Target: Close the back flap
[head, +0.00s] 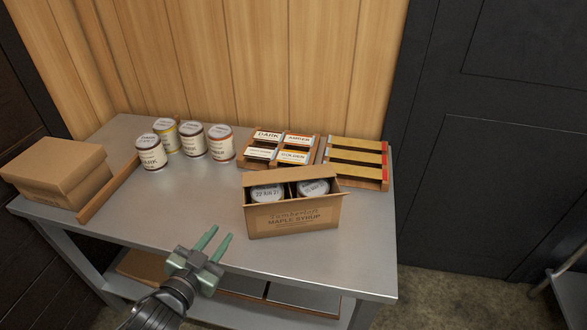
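An open cardboard box (294,219) printed "Maple Syrup" stands upright on the metal table, right of centre. Two cans with pale lids, a left one (267,192) and a right one (313,187), show inside it. The back flap (285,174) runs along the far top edge and does not cover the cans; its exact angle is hard to tell. A side flap (342,183) sticks out at the right. My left gripper (221,233) is in front of the box and to its left, apart from it, its two green fingers spread and empty. My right gripper is out of view.
Several cans (193,141) stand at the back left of the table (190,208). The table's front left is clear.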

